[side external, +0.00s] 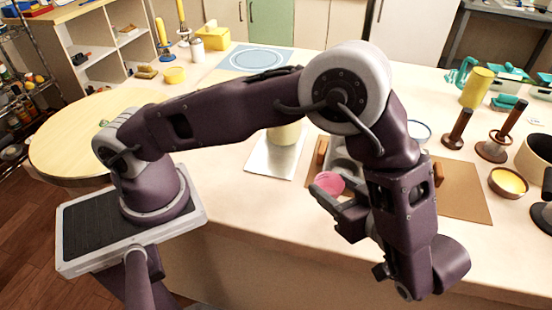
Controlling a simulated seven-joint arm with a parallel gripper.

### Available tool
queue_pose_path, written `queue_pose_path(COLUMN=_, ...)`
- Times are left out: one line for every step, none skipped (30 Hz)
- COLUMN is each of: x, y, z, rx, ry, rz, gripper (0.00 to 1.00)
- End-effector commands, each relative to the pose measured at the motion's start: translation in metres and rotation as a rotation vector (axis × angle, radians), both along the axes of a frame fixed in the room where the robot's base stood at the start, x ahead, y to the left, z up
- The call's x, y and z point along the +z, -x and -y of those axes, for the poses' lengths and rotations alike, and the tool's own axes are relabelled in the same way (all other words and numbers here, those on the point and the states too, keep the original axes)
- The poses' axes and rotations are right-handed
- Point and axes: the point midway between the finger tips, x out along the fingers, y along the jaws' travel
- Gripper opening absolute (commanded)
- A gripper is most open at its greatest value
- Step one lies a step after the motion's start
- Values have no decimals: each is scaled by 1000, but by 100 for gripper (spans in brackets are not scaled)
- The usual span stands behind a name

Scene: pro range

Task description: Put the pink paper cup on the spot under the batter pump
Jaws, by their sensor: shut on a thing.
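The pink paper cup (329,182) is between the fingers of my gripper (335,196), near the front edge of the counter. My gripper is shut on it; the arm hides part of the gripper. A pale yellow cylinder (287,134) stands on a silver sheet (262,160) left of the cup, its top hidden by my arm. It may be the batter pump, but I cannot tell. I cannot make out a marked spot under it.
A grey tray with wells (345,150) sits behind the cup, partly hidden by my arm. A brown board (462,190) lies to the right. Counter left of the silver sheet is clear.

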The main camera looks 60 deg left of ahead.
Motion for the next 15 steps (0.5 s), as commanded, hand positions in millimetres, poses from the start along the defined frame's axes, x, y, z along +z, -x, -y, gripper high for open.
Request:
queue_pose_path(x=1, y=11, z=0, rx=26, ry=0, rz=0, gripper=8)
queue_pose_path(x=1, y=17, z=0, rx=39, ry=1, rz=1, gripper=8)
queue_pose_path(x=1, y=22, z=-2, rx=52, ry=1, rz=1, gripper=8)
queue_pose_path(x=1, y=24, z=-5, rx=59, ry=0, rz=2, gripper=8)
queue_pose_path(x=2, y=25, z=-11, rx=64, ry=-2, rz=2, gripper=8)
queue_pose_path(x=2, y=26, z=-21, rx=68, ry=-3, rz=2, gripper=8)
queue_pose_path(x=2, y=27, z=-30, rx=68, ry=-2, rz=0, gripper=8)
queue_pose_path(x=2, y=27, z=-41, rx=69, ry=-2, rz=0, gripper=8)
queue_pose_path(x=2, y=27, z=-55, rx=69, ry=-2, rz=0, gripper=8)
queue_pose_path(x=2, y=27, z=-66, rx=69, ry=-3, rz=1, gripper=8)
queue_pose_path(x=2, y=27, z=-76, rx=69, ry=-2, rz=0, gripper=8)
queue_pose_path(x=2, y=27, z=-90, rx=69, ry=-1, rz=0, gripper=8)
queue_pose_path(x=2, y=26, z=-100, rx=69, ry=-2, rz=0, gripper=8)
queue_pose_path(x=2, y=27, z=-111, rx=70, ry=-1, rz=-1, gripper=8)
queue_pose_path(x=2, y=27, z=-124, rx=70, ry=-1, rz=-1, gripper=8)
